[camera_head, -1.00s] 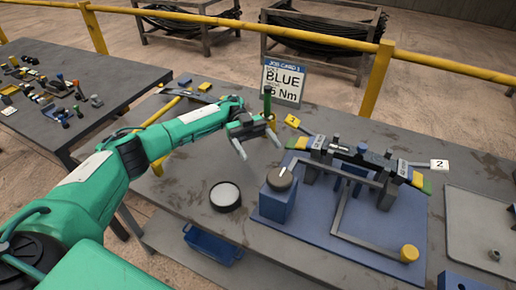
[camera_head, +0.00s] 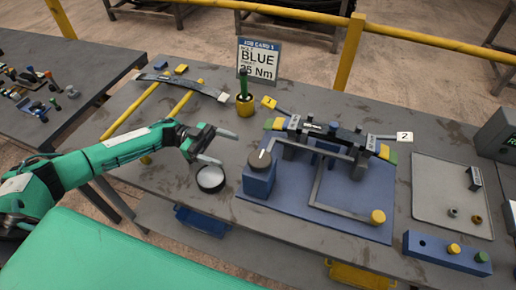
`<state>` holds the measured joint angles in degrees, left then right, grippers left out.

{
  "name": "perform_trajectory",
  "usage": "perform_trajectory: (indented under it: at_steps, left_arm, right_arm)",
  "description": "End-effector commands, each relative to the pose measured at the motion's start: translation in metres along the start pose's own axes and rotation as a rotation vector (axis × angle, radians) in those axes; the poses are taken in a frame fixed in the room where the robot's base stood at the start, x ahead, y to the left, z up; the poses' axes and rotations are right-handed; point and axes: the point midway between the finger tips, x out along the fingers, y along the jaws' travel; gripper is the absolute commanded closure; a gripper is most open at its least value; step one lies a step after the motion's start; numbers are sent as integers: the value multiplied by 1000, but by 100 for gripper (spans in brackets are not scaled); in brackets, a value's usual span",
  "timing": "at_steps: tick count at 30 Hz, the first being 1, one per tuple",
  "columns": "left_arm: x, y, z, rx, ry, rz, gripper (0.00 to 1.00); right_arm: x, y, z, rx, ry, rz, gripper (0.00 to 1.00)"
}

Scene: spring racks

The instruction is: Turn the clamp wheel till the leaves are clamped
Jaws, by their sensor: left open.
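A blue block (camera_head: 259,180) carries a dark round knob (camera_head: 262,161) with a white pointer mark, apparently the clamp wheel. It stands at the left of the blue base plate (camera_head: 285,215). Behind it, the dark leaves (camera_head: 330,133) lie across the fixture's supports, with yellow and green ends. A grey bent bar (camera_head: 317,185) runs forward to a yellow knob (camera_head: 378,216). My left gripper (camera_head: 229,149) is open and empty, left of the knobbed block and apart from it, fingers pointing right. My right gripper is out of view.
A round white-topped dish (camera_head: 210,178) sits just below my left gripper in the picture. A green-handled tool stands in a yellow cup (camera_head: 245,106) before the job card (camera_head: 258,63). A grey tray (camera_head: 452,200) and a blue holder (camera_head: 446,253) are at right.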

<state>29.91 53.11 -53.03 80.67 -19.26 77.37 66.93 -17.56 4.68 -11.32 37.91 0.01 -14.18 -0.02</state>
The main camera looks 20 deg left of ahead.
Motion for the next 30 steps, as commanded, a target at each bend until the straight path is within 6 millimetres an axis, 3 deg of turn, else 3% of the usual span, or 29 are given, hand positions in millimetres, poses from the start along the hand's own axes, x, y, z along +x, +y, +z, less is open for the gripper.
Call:
perform_trajectory:
  at_steps: [1, 6, 16, 20, 30]
  left_arm:
    - [-3, 10, -8, -6, -10, -46, 20]
    - [-10, 30, -15, -9, -55, -193, 20]
    - [-11, 43, -18, -12, -102, -293, 20]
    - [5, 37, -19, -11, -100, -293, 20]
    - [71, 18, -14, -11, -99, -292, 20]
  right_arm:
    - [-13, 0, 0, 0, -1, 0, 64]
    - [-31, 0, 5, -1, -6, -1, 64]
    - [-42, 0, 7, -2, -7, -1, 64]
    - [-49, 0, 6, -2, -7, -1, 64]
    - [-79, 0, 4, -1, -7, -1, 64]
